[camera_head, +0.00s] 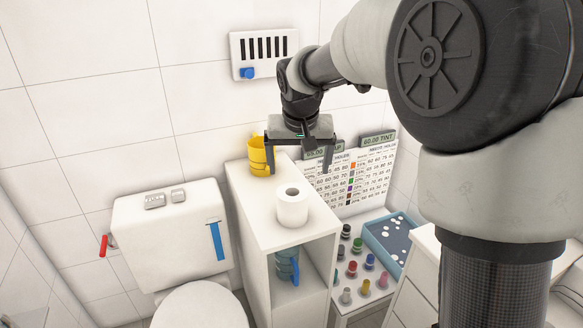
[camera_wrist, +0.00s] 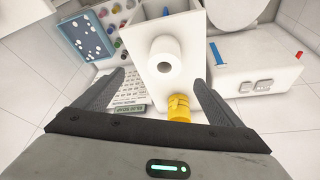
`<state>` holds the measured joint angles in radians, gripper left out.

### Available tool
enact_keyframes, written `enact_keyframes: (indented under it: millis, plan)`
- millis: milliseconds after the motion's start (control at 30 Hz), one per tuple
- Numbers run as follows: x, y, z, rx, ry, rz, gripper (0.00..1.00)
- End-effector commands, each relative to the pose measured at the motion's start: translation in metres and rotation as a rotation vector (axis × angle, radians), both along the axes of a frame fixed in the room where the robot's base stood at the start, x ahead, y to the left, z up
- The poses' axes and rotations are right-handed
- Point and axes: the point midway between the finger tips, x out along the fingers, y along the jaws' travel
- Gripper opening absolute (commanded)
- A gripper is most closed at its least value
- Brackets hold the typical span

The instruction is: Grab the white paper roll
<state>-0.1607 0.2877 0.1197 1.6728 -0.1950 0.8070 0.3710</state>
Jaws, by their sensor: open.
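The white paper roll (camera_head: 292,207) stands upright on top of a narrow white cabinet (camera_head: 252,196) in the head view. In the wrist view the roll (camera_wrist: 165,57) shows from above, with its round core hole visible, beyond the fingertips. My gripper (camera_head: 299,172) is open and empty, above and behind the roll. Its two fingers (camera_wrist: 160,85) are spread wide in the wrist view, with a gap between them and the roll. No finger touches the roll.
A yellow cup (camera_head: 258,156) stands behind the roll on the cabinet, near my left finger. A toilet (camera_head: 170,245) is at left. Several coloured bottles and a blue tray (camera_head: 377,238) are lower right. A blue item (camera_head: 286,266) sits on the shelf below.

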Motion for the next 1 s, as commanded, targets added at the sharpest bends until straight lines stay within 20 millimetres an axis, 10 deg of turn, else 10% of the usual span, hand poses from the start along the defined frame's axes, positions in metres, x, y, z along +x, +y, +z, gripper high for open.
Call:
enact_keyframes:
  millis: [600, 1000]
  plan:
    - [0.051, 0.011, -0.108, 0.005, 0.009, -0.001, 0.90]
    - [0.068, 0.012, -0.143, 0.005, 0.007, -0.002, 0.90]
